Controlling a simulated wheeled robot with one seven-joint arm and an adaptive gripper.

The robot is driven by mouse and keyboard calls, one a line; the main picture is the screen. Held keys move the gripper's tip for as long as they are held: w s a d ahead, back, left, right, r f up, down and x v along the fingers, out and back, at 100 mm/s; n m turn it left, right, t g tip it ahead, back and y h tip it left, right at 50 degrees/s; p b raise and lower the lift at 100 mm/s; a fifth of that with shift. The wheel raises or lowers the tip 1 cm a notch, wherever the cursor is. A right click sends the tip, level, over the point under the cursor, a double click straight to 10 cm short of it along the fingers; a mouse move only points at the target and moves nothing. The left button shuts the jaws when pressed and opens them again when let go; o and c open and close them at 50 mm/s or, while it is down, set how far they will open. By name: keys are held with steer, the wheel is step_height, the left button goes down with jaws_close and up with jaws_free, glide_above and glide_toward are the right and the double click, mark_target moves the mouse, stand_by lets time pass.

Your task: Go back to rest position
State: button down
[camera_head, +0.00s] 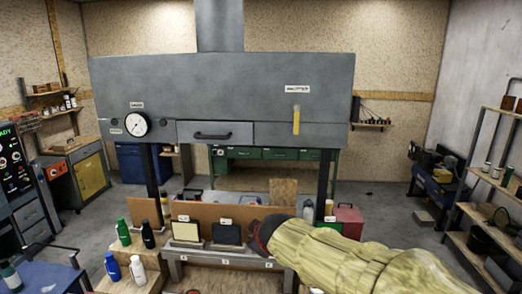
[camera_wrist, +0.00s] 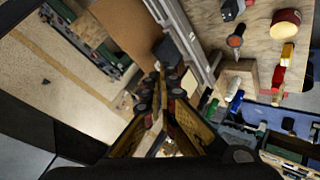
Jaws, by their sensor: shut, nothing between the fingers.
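My gripper (camera_wrist: 158,78) shows in the wrist view with its two dark and yellow fingers drawn together at the tips, nothing between them. In the head view my arm, in a beige sleeve, reaches in from the lower right. Its dark end is in front of the bench, just right of a dark panel (camera_head: 228,234). The fingers cannot be made out there. In the wrist view the fingertips overlap a dark block-like thing, and I cannot tell whether they touch it.
A grey hood (camera_head: 270,90) with a gauge (camera_head: 136,124) spans above the bench. Green (camera_head: 123,232), black (camera_head: 148,235), blue (camera_head: 112,267) and white (camera_head: 138,270) bottles stand at the bench's left. A shelf rack (camera_head: 485,205) stands at right. Open floor (camera_head: 385,205) lies behind my arm.

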steer(key=s+d+f+m+g+b, duration=0.1)
steer(key=s+d+f+m+b, duration=0.3)
steer(key=s, duration=0.7)
steer(key=s+d+f+m+g+h+b, duration=0.1)
steer(key=s+d+f+m+b, duration=0.3)
steer(key=s+d+f+b, duration=0.3)
steer(key=s+d+f+m+g+h+b, duration=0.1)
steer(key=s+d+f+m+b, duration=0.3)
steer(key=s+d+f, duration=0.5)
steer(key=s+g+b, duration=0.1)
steer(key=s, duration=0.6)
steer(key=shift+d+f, duration=0.25)
steer(key=shift+f, duration=0.05)
steer(key=shift+r, duration=0.15)
